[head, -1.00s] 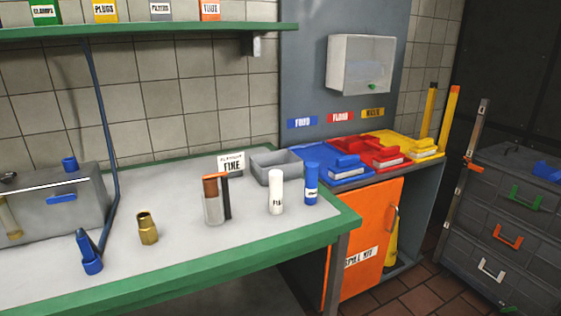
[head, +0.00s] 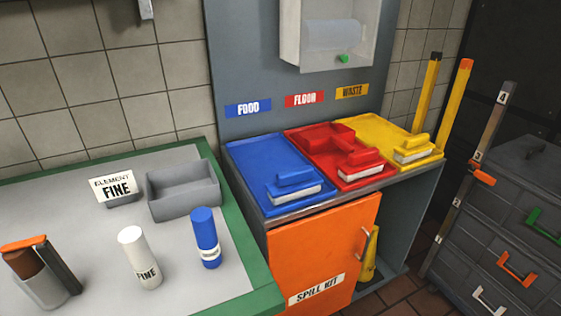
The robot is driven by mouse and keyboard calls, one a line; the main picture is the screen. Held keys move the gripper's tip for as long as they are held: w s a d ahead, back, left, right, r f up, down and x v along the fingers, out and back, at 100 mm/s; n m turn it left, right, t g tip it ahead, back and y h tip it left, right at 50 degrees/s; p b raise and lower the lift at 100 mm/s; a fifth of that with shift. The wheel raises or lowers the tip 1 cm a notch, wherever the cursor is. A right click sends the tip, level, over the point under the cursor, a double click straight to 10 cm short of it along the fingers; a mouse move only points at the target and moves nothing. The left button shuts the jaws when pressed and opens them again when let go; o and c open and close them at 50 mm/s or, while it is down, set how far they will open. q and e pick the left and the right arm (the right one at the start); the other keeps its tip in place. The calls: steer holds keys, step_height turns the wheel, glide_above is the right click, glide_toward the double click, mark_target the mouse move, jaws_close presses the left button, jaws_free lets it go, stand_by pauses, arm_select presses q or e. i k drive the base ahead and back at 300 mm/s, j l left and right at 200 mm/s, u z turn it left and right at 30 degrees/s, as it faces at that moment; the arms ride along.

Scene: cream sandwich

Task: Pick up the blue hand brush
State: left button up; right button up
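The blue hand brush (head: 294,187) lies on the blue tray (head: 248,155) under the "FOOD" label. It has a blue handle and back with white bristles along its front side, and it sits near the tray's front edge. Neither of my grippers is in the head view.
A red tray (head: 305,142) and a yellow tray (head: 375,130) with their own brushes stand right of the blue one, above an orange cabinet door (head: 318,250). The green-edged bench (head: 215,287) at left holds a grey bin (head: 183,195), a white cylinder (head: 138,258) and a blue cylinder (head: 205,238).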

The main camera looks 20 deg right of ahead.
mark_target(293, 184)
steer(key=i+l, duration=0.15)
steer(key=l, duration=0.2)
steer(key=i+l, duration=0.15)
steer(key=l, duration=0.2)
steer(key=i+l, duration=0.2)
steer(key=l, duration=0.15)
steer(key=i+l+u, duration=0.1)
steer(key=l, duration=0.25)
steer(key=i+l, duration=0.2)
steer(key=l, duration=0.2)
steer(key=i+l, duration=0.15)
steer(key=l, duration=0.2)
